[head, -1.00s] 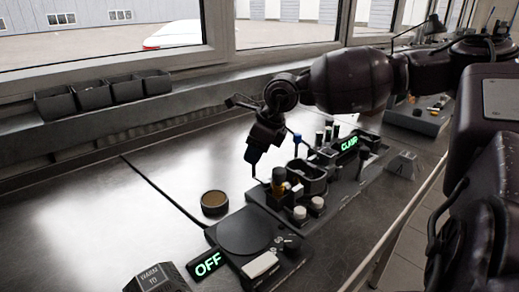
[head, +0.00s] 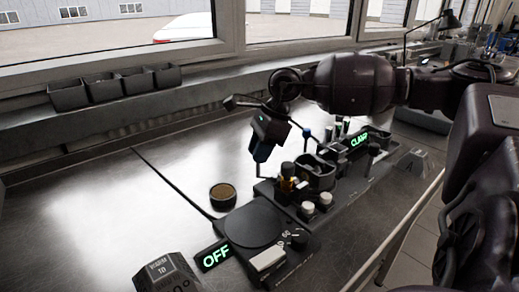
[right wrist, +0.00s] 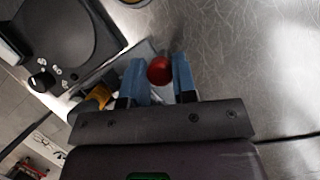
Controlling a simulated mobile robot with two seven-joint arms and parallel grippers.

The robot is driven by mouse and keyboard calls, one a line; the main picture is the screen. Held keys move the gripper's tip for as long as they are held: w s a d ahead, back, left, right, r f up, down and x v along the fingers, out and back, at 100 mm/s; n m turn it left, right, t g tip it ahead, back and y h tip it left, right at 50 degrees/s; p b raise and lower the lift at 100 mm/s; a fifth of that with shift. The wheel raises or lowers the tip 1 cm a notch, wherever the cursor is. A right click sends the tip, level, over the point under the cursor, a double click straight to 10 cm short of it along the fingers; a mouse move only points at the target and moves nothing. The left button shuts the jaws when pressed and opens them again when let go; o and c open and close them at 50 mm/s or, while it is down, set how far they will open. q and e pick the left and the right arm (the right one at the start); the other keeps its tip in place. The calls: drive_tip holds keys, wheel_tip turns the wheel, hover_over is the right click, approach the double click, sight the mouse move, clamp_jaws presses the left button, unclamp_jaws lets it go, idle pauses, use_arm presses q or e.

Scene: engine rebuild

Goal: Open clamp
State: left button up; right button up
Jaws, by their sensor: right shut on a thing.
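The clamp station (head: 318,172) is a dark block with a lit green "CLAMP" sign (head: 360,139) on the bench. A thin upright rod (head: 258,171) rises at its left end, below my right gripper (head: 262,155). In the right wrist view, the blue fingers of my right gripper (right wrist: 160,75) are shut on a round red knob (right wrist: 160,70). The knob sits between the fingertips. In the head view the fingers hide the knob, so I cannot see how it joins the rod. My left gripper is not in view.
A dark round plate (head: 252,226) with an "OFF" sign (head: 215,255) is in front of the station. A round brown-topped dish (head: 223,193) lies to its left. Several black bins (head: 105,88) stand on the window ledge. The left bench is clear.

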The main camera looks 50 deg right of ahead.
idle(0.3)
drive_tip(key=o, duration=0.9)
drive_tip(key=p+v, duration=0.3)
drive_tip(key=v, duration=0.7)
drive_tip(key=shift+s+d+r, duration=0.15)
drive_tip(key=shift+d+r, duration=0.05)
drive_tip(key=shift+r, duration=0.1)
